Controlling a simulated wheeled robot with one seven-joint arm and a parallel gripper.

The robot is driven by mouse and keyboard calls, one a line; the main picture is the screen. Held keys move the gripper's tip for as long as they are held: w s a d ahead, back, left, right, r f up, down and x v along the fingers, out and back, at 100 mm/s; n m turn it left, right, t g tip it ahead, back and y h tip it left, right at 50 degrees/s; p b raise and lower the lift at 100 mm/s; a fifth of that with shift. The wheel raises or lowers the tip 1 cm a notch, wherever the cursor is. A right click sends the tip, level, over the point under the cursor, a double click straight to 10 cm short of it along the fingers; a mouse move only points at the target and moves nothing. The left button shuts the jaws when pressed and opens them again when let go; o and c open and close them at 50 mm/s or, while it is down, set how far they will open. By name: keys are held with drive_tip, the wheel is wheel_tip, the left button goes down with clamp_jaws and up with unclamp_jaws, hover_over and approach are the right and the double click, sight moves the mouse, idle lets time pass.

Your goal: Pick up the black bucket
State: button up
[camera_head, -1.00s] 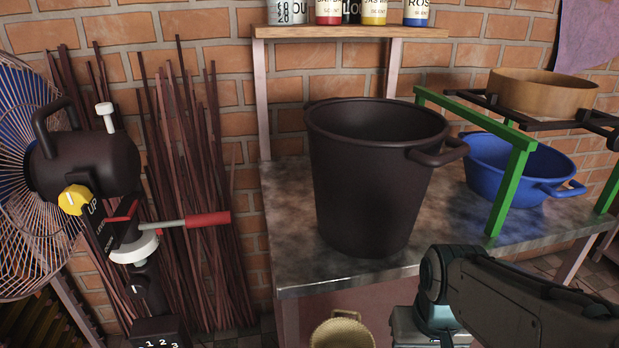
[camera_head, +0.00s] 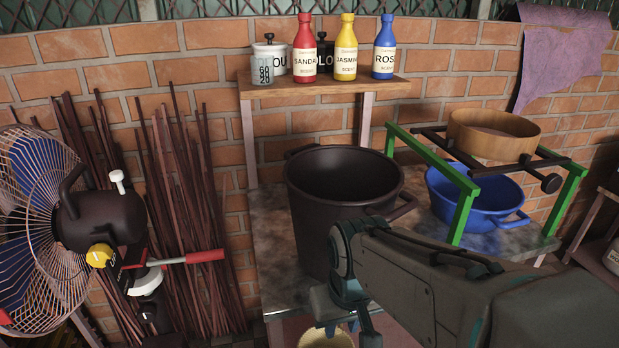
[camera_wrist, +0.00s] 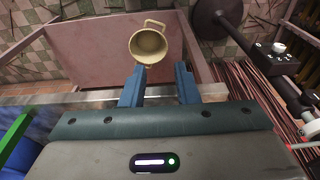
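The black bucket (camera_head: 310,215) stands upright on the metal-topped table in the head view, with its open top showing and a side handle at its right. My gripper (camera_head: 345,318) is in front of the bucket, low, and my arm hides the bucket's lower right part. In the wrist view my gripper (camera_wrist: 160,86) points down past the table edge, its two blue fingers apart with nothing between them. The black bucket cannot be made out in the wrist view.
A blue basin (camera_head: 452,205) sits right of the bucket under a green frame (camera_head: 466,205) bearing a wooden sieve (camera_head: 480,140). A shelf (camera_head: 270,92) with bottles is behind. A fan (camera_head: 40,230) stands left. A beige pot (camera_wrist: 148,46) is below the table edge.

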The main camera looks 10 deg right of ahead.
wheel_tip(320, 180, up, 15)
drive_tip(key=w+n+p, duration=0.1)
drive_tip(key=w+p, duration=0.2)
drive_tip(key=p, duration=0.7)
drive_tip(key=n+g, duration=0.1)
drive_tip(key=n, duration=0.7)
approach(316, 219)
drive_tip(key=shift+h, duration=0.4)
drive_tip(key=f, duration=0.9)
drive_tip(key=shift+w+f, duration=0.1)
drive_tip(key=shift+w, duration=0.15)
drive_tip(key=shift+f, duration=0.25)
clamp_jaws()
drive_tip(key=shift+r, duration=0.1)
